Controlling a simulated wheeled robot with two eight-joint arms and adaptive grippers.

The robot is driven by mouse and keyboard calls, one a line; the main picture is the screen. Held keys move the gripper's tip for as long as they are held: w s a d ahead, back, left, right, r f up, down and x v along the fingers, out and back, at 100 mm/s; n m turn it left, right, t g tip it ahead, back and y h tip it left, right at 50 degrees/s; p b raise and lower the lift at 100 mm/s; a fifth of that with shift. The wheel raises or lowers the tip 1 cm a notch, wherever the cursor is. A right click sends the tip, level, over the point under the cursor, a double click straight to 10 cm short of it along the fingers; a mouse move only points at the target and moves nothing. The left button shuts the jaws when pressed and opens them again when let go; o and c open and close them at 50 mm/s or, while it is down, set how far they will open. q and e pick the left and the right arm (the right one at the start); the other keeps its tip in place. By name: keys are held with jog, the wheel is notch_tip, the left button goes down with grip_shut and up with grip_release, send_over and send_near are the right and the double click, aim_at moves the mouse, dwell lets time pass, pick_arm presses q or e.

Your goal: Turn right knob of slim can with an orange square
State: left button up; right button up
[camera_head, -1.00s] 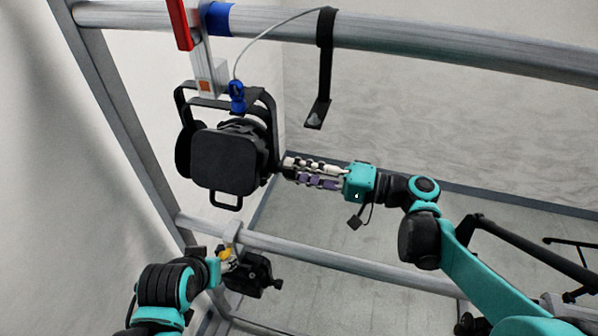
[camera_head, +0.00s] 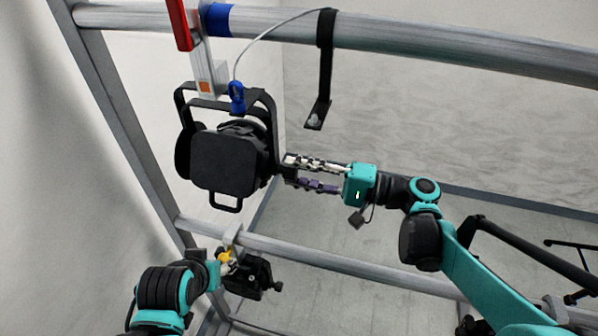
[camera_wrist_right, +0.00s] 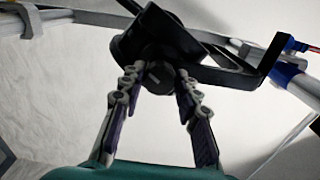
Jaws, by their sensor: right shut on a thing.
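The black slim can (camera_head: 228,162) hangs from the upper rail by a white clamp with an orange square (camera_head: 204,87). Its right knob (camera_head: 281,170) is on the right side of the yoke, largely covered by fingers in the head view. The round dark knob (camera_wrist_right: 158,79) shows in the right wrist view. My right gripper (camera_head: 289,171) comes in from the right, with its fingertips closed on both sides of this knob. My left gripper (camera_head: 226,266) is low at the left, beside the lower rail; its finger opening is too small to make out.
The upper metal rail (camera_head: 440,48) carries a black hanging strap (camera_head: 322,70) right of the can. A white cable loops from the blue plug (camera_head: 237,97) up to the rail. A black fixture (camera_head: 250,277) hangs at the lower rail (camera_head: 330,254), near my left gripper.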

jog(key=o, duration=1.2)
jog(key=shift+c, duration=0.2)
jog(key=v, duration=1.2)
